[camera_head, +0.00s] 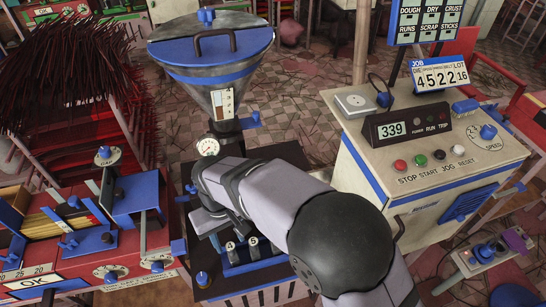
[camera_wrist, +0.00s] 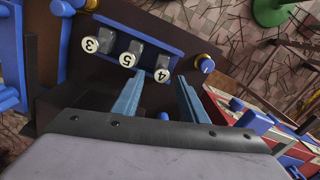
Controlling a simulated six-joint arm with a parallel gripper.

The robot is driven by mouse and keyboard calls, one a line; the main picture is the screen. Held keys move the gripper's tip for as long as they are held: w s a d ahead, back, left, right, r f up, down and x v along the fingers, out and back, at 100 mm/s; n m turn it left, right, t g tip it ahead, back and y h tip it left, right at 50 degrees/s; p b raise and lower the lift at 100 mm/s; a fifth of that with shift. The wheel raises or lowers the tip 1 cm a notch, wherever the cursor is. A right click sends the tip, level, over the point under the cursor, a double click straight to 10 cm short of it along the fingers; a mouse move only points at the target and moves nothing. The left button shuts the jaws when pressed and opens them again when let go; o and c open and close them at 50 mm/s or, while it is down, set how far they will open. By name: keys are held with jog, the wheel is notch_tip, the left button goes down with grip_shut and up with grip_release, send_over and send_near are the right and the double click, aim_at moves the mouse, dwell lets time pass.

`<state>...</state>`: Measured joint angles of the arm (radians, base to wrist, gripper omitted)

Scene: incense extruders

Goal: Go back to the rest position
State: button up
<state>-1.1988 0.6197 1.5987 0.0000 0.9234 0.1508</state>
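My gripper (camera_wrist: 161,76) shows in the wrist view as two blue-grey fingers with a dark gap between them. The fingertips point toward a blue rack (camera_wrist: 157,31) holding dark pieces with round tags numbered 3 (camera_wrist: 91,44), 5 (camera_wrist: 127,60) and 4 (camera_wrist: 162,75). The tips appear near tags 5 and 4; I cannot tell whether they touch anything. In the head view my arm covers the gripper, while part of the rack (camera_head: 262,267) shows below it.
A blue-rimmed hopper (camera_head: 211,65) with a gauge stands behind my arm. A control cabinet (camera_head: 425,190) with buttons and a 339 display stands to the right. A red bench (camera_head: 40,253) with blue fixtures is at left, below dark incense bundles (camera_head: 65,65).

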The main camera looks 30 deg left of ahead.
jog(key=w+d+r+m+t+p, duration=0.1)
jog(key=w+d+r+p, duration=0.5)
jog(key=w+d+r, duration=0.45)
jog(key=w+d+m, duration=0.2)
jog(key=d+m, duration=0.3)
jog(key=d, duration=0.9)
jog(key=s+d+f+m+b, duration=0.1)
jog(key=s+d+m, duration=0.2)
jog(key=d, duration=0.6)
jog(key=s+d+f+m+g, duration=0.1)
jog(key=s+d+f+m, duration=0.1)
jog(key=d, duration=0.7)
jog(key=shift+s+d+f+m+b, duration=0.2)
jog(key=shift+s+d+m+b, duration=0.25)
jog(key=shift+s, duration=0.7)
jog(key=shift+c, duration=0.8)
jog(key=shift+a, duration=0.1)
